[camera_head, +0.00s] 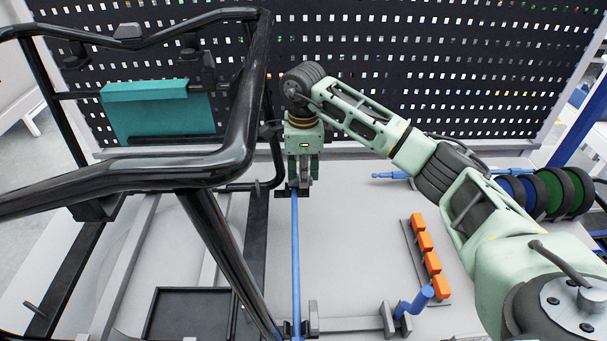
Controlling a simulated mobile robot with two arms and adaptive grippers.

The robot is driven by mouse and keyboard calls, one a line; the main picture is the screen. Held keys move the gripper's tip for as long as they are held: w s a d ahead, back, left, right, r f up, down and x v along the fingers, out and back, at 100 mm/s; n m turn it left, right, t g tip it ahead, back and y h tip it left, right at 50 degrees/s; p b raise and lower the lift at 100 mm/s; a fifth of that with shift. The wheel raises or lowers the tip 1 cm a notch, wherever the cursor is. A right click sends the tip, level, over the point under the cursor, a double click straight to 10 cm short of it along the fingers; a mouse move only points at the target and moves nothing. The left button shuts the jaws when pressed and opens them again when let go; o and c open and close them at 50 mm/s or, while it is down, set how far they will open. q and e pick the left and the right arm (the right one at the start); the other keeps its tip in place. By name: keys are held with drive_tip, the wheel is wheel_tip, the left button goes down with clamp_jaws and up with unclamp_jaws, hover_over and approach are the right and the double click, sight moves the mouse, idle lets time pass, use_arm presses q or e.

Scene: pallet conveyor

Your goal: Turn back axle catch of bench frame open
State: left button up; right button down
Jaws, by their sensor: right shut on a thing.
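The black tubular bench frame (235,150) fills the left and middle of the view. A long blue axle (296,255) runs from the front edge back to my right gripper (303,187). The gripper points down at the axle's back end, with its fingers closed at the back axle catch, a small dark piece beside the axle end. The fingers hide most of the catch, so its turn angle cannot be told. My left gripper is not in view.
A black perforated panel (400,60) stands behind the table (350,245). To the right are a rack of orange blocks (425,250), a blue peg (420,298) and blue and green wheels (550,192). A black tray (188,312) lies front left. A teal box (150,112) is on the frame.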

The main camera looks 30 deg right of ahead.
drive_tip(key=shift+w+m, duration=0.1)
drive_tip(key=shift+m, duration=0.7)
drive_tip(key=c, duration=1.8)
unclamp_jaws()
wheel_tip(320, 180, up, 12)
